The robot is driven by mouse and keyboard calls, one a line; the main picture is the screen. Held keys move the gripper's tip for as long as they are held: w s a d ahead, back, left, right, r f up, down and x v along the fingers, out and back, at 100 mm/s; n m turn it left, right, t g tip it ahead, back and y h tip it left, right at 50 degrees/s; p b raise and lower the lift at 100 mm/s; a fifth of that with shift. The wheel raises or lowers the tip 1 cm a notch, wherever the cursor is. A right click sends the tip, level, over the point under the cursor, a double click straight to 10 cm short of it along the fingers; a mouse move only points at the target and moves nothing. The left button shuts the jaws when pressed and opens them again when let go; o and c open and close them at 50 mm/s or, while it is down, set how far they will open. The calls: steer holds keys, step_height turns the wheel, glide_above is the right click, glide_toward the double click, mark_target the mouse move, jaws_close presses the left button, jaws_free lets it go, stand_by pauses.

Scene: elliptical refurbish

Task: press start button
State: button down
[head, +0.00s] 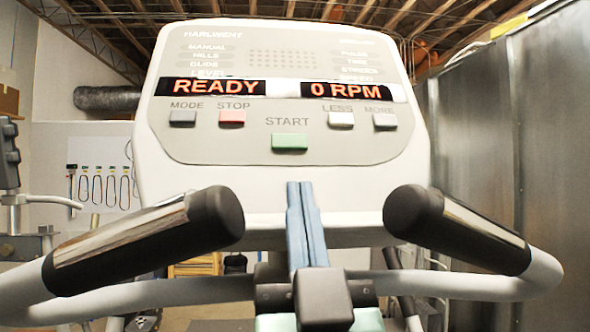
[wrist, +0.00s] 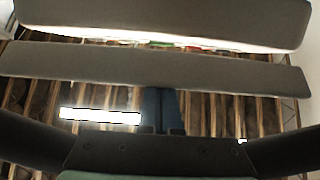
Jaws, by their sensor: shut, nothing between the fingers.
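The green START button (head: 289,142) sits low in the middle of the console face (head: 375,145), under its START label. My gripper (head: 300,184) points up with its two blue fingers closed together and empty. In the head view its tips lie below the button and slightly right of it, over the console's lower white edge. I cannot tell how far they are from the surface. In the wrist view the blue fingers (wrist: 160,92) end near the lower of two grey bands. Small red and green patches show between the bands, too small to identify surely.
The display (head: 215,87) reads READY and 0 RPM. A grey MODE button (head: 183,118), red STOP button (head: 232,118) and white LESS (head: 341,120) and MORE (head: 385,121) buttons flank START. Black-gripped handles (head: 215,215) (head: 412,210) stand left and right of my gripper.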

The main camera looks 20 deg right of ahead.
mark_target(293, 146)
steer(key=p+x, duration=0.4)
steer(key=x, duration=0.5)
steer(key=shift+p, duration=0.4)
steer(key=shift+w, duration=0.1)
